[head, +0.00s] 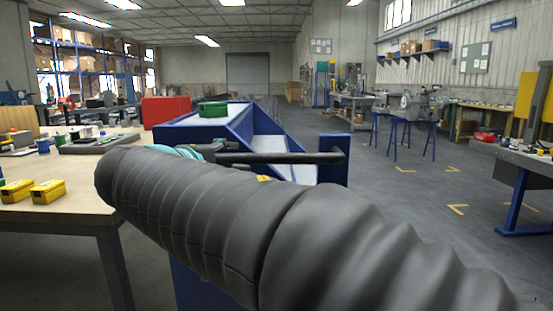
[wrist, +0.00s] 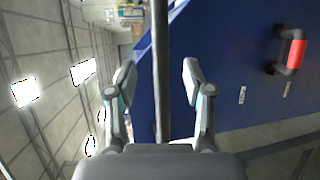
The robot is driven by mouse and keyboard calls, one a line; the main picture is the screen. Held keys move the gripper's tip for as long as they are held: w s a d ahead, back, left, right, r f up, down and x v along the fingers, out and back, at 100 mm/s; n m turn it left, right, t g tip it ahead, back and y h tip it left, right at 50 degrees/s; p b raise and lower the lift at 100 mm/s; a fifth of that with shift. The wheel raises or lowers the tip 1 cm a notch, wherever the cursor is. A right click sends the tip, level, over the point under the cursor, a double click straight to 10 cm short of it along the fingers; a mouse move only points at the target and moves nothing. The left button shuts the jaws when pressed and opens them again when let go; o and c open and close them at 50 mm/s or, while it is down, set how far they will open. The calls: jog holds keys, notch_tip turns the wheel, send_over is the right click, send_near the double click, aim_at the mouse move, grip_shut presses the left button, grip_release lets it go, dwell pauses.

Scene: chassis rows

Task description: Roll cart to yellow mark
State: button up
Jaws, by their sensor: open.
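A blue cart (head: 187,133) with a pale top stands in front of me, partly hidden by my arm. A dark bar handle (head: 285,157) sticks out on its near side. In the wrist view, the dark bar (wrist: 160,40) runs between the fingers of my gripper (wrist: 158,74). The fingers are open, one on each side of the bar, with gaps showing. Yellow corner marks lie on the grey floor to the right; the nearest clear one (head: 458,209) is right of my arm.
A workbench (head: 75,195) with yellow boxes (head: 47,191) stands close on the left. A green container (head: 213,109) sits on the cart top. A blue-legged table (head: 405,118) stands at the back right, and another bench (head: 525,160) at the right edge. The floor between is clear.

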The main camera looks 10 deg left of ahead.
aim_at(249, 159)
jog(key=x, duration=1)
jog(key=shift+w+f+p, duration=0.1)
jog(key=shift+w+p, duration=0.05)
jog(key=shift+p, duration=0.15)
grip_shut()
